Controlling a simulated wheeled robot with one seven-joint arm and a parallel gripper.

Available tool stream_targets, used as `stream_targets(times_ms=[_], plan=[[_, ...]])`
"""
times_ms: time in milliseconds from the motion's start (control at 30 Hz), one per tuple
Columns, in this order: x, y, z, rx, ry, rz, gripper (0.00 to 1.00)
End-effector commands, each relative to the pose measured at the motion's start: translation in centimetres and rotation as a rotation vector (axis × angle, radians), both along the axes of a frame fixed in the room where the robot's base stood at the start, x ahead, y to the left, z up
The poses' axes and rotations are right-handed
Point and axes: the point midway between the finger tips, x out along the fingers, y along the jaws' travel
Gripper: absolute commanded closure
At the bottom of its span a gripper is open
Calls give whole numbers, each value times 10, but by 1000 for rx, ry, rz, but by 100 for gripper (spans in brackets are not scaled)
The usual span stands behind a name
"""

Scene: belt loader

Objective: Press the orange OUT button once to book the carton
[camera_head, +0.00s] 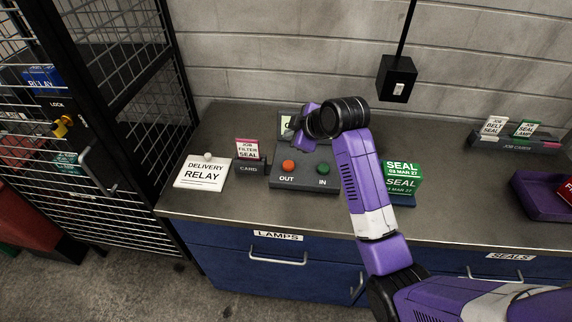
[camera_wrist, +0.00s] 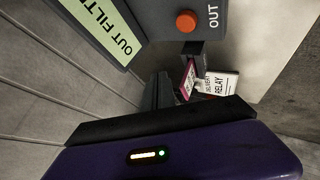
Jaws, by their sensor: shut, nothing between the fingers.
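The orange OUT button (camera_head: 289,167) sits at the left of the dark button box (camera_head: 305,182) on the bench. In the wrist view the orange button (camera_wrist: 186,21) shows at the top, clear of the fingers. A green IN button (camera_head: 323,169) is to its right. A lit display (camera_wrist: 101,26) on the box starts with "OUT FILT"; the rest is cut off. My gripper (camera_head: 293,125) is shut and empty, behind and above the OUT button, by the display. Its dark fingers (camera_wrist: 163,88) show in the wrist view, apart from the button.
A white DELIVERY RELAY piece (camera_head: 203,173) and a card holder (camera_head: 248,169) stand left of the box. Green SEAL cartons (camera_head: 403,178) stand right, near my arm. A wire cage (camera_head: 120,130) is at left; a purple tray (camera_head: 541,197) is at right.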

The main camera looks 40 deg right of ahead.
Motion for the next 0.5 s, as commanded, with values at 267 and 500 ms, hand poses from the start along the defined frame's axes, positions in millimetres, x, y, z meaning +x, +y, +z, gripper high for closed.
stream_targets(times_ms=[267,500], plan=[[0,0,-5,1,-1,-2,100],[0,0,-27,2,-1,-3,100]])
